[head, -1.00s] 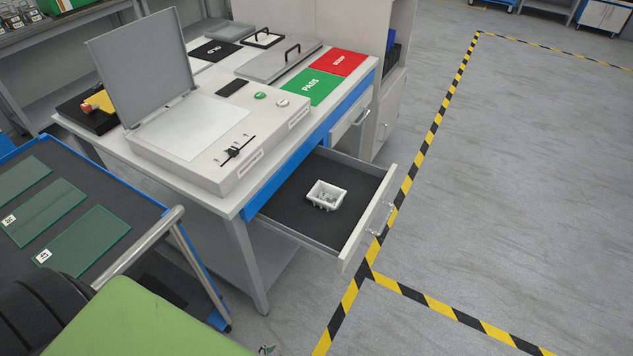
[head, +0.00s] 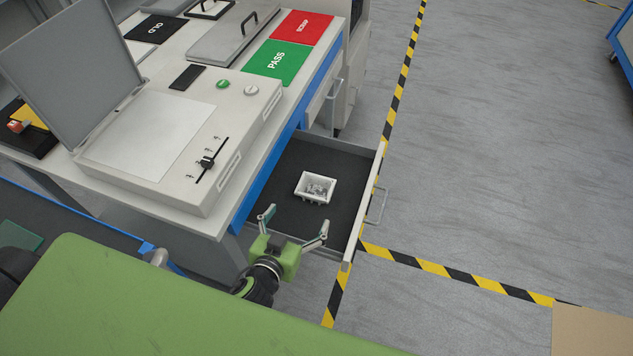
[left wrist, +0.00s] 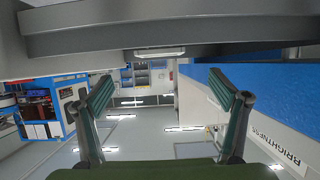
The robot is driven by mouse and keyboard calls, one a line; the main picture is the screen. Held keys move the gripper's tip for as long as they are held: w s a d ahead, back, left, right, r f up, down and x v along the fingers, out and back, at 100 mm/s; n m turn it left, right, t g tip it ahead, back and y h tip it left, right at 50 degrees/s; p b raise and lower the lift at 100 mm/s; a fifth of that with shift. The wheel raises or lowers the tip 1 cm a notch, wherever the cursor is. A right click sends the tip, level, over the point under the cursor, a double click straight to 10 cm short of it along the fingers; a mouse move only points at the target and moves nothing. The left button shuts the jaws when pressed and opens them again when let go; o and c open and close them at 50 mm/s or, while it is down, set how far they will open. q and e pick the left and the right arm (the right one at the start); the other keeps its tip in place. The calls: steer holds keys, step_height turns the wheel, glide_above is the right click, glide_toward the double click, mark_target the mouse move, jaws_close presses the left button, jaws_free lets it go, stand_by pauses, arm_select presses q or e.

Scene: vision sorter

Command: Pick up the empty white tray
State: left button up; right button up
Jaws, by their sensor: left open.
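A small white tray (head: 301,196) sits upright in the open drawer (head: 276,211) of the workbench. It holds some small grey parts, so it does not look empty. My left gripper (head: 298,216) is open and empty at the near end of the drawer, its fingers spread towards the tray but apart from it. The left wrist view shows both fingers of my left gripper (left wrist: 160,85) wide apart with nothing between them. I cannot make out the tray in that view. My right gripper is not in view.
The drawer front with its handle (head: 377,207) stands out to the right, and its walls surround the tray. The bench top above carries a grey machine with a raised lid (head: 70,70), a green PASS mat (head: 276,60) and a red SCRAP mat (head: 303,25). Open floor lies right.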

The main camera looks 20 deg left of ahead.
mark_target(313, 193)
arm_select(q)
steer(key=x, duration=0.2)
steer(key=shift+w, duration=0.4)
steer(key=x, duration=0.4)
steer(key=shift+w+f, duration=0.25)
steer(key=shift+f, duration=0.05)
steer(key=shift+w+f, duration=0.1)
steer(key=shift+w, duration=0.4)
steer(key=x, duration=0.3)
steer(key=shift+w+f, duration=0.3)
steer(key=shift+w, duration=0.2)
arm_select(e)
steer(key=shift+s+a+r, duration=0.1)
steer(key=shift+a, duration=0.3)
arm_select(q)
steer(key=shift+c, duration=0.4)
steer(key=c, duration=1.2)
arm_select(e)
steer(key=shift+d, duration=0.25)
